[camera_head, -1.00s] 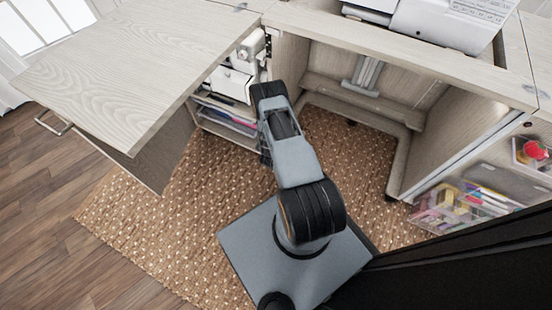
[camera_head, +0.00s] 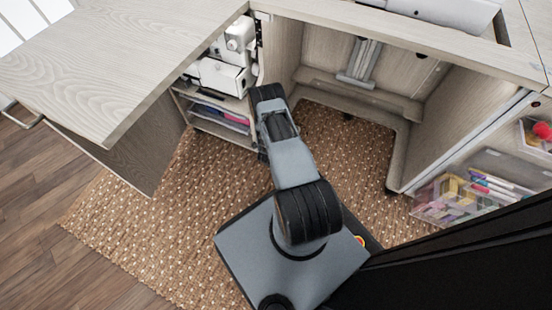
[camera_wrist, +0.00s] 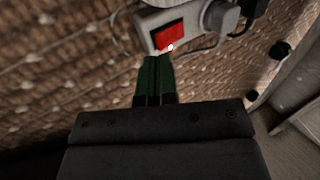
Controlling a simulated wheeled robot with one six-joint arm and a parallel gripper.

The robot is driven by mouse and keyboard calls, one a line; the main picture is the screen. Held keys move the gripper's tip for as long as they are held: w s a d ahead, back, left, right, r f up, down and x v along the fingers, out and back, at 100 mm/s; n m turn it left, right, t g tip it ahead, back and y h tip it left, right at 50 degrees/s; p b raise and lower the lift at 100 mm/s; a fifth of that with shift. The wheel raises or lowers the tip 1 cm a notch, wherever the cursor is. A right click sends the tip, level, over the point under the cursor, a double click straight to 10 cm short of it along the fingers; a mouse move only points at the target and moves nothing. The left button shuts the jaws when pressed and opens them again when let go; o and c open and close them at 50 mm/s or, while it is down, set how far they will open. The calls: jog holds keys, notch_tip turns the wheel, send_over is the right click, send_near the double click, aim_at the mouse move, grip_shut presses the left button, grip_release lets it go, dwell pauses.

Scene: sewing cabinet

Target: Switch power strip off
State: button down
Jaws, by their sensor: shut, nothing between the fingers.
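The power strip (camera_wrist: 148,22) is pale grey-white and shows at the top of the wrist view. Its red rocker switch (camera_wrist: 169,36) has a small bright spot at its lower right corner. Plugs (camera_wrist: 220,14) and a cord sit at its right. My gripper (camera_wrist: 154,62) is shut and empty, its dark green fingers pointing at the strip just below the red switch. I cannot tell whether the fingertips touch it. In the head view my arm hides the gripper, and I cannot make out the strip.
The woven rug (camera_head: 150,225) covers the floor under the open cabinet. A sewing machine (camera_head: 222,65) stands on a left shelf above folded items (camera_head: 220,115). The open door (camera_head: 120,150) is at left. A clear bin (camera_head: 470,190) is at right. The middle knee space is open.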

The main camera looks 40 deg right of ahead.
jog(key=shift+f, duration=0.15)
jog(key=shift+d+f+b, duration=0.15)
jog(key=shift+f+b, duration=0.1)
jog(key=shift+b, duration=0.2)
jog(key=shift+w+d+f+b, duration=0.15)
jog(key=shift+f+b, duration=0.15)
jog(key=shift+r, duration=0.1)
jog(key=shift+a+r+p, duration=0.25)
jog(key=shift+r+p, duration=0.45)
jog(key=shift+p, duration=0.05)
jog(key=p+v, duration=0.3)
jog(key=v, duration=0.1)
jog(key=shift+s+a+r+p, duration=0.15)
jog(key=shift+s+a+p, duration=0.05)
jog(key=shift+s+p, duration=0.1)
